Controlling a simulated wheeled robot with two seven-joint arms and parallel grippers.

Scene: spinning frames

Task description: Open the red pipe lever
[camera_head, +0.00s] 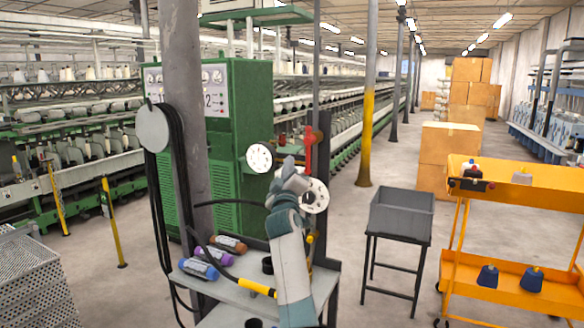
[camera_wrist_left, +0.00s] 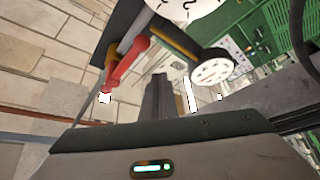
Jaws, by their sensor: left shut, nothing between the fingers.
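The red pipe lever (camera_head: 310,146) stands roughly upright on a dark post in the middle of the head view. It also shows in the left wrist view (camera_wrist_left: 128,66), tilted, on a grey pipe at the upper left. My left arm rises from the bottom of the head view, and its gripper (camera_head: 289,164) is just left of and below the lever. In the left wrist view the fingers (camera_wrist_left: 158,80) are together and empty, to the right of the lever with a gap between. My right gripper is out of view.
White discs with holes (camera_head: 259,157) flank my wrist. A grey pillar (camera_head: 182,80) with hanging black cable stands left. A grey bin (camera_head: 402,212) and an orange cart (camera_head: 510,255) stand right.

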